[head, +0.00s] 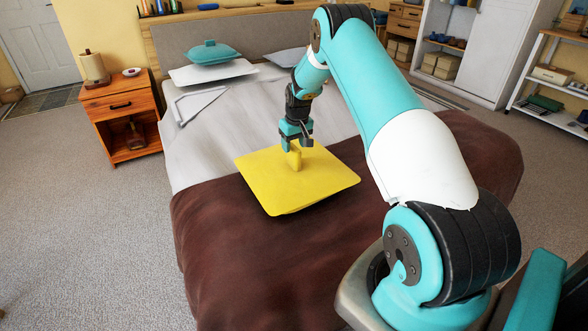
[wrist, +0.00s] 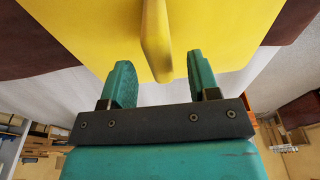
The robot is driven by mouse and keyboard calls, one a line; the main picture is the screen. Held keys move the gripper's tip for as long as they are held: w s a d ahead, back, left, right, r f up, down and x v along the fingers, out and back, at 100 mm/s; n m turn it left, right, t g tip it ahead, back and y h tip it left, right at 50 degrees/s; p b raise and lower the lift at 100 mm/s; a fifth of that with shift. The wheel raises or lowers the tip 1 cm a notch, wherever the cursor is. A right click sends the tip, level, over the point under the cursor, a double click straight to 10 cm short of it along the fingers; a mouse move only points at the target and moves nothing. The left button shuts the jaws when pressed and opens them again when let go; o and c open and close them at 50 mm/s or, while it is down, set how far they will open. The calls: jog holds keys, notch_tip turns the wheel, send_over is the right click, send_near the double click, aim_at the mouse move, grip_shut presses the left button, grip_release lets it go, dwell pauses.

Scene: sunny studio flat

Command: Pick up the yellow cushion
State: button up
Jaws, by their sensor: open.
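The yellow cushion (head: 298,182) lies on the bed, partly on the brown blanket and partly on the white sheet. A raised yellow tab stands up from its top. My gripper (head: 296,142) is directly above the cushion, pointing down at this tab. In the wrist view the cushion (wrist: 215,30) fills the upper part. The two teal fingers of my gripper (wrist: 160,82) are open and apart, with the tab's end between or just beyond them. I cannot tell whether the fingers touch anything.
The bed's brown blanket (head: 225,255) surrounds the cushion's near side. A teal cushion (head: 211,52) and white pillows lie at the headboard, with a white angular frame (head: 198,103) on the sheet. A wooden nightstand (head: 122,112) stands left. Carpet is clear at the left.

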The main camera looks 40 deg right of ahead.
jog(key=shift+w+f, duration=0.2)
jog(key=shift+f, duration=0.85)
grip_shut()
jog(key=shift+r, duration=0.15)
